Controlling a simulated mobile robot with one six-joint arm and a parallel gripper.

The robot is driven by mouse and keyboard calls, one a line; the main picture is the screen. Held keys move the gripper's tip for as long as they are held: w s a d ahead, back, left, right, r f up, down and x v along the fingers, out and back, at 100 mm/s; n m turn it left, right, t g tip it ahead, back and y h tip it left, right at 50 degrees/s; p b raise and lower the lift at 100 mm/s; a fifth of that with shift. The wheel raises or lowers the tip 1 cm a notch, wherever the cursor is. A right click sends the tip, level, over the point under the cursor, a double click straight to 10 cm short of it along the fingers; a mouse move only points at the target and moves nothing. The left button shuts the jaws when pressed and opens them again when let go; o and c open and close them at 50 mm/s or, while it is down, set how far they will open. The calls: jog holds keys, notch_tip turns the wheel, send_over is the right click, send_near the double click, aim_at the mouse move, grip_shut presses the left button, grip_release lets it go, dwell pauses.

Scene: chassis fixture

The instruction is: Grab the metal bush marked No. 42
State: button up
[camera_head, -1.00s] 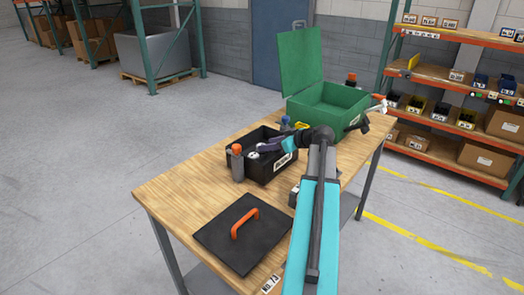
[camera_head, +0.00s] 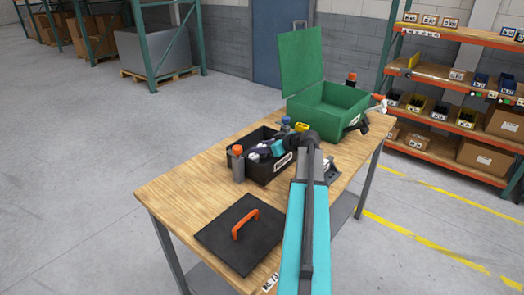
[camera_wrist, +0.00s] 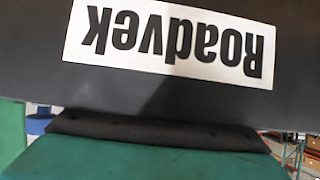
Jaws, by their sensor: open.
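I cannot pick out a metal bush marked No. 42 in either view. My gripper (camera_head: 259,151) is over the black open box (camera_head: 266,174) on the wooden table; it is open, and its fingertips are small and partly lost among the box's contents. In the wrist view a dark surface with a white, upside-down "Roadvek" label (camera_wrist: 170,40) fills the upper part very close up. No bush shows there. A grey metallic item (camera_head: 331,170) is partly hidden behind my arm, and I cannot tell what it is.
An orange-capped container (camera_head: 238,168) stands at the box's left end. A black lid with an orange handle (camera_head: 241,233) lies at the front of the table. An open green case (camera_head: 335,108) stands at the back right. The table's left part is clear.

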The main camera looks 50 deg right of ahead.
dwell(0.5)
jog(key=c, duration=1)
jog(key=shift+r, duration=0.1)
jog(key=shift+r+b, duration=1)
jog(key=shift+r, duration=3.9)
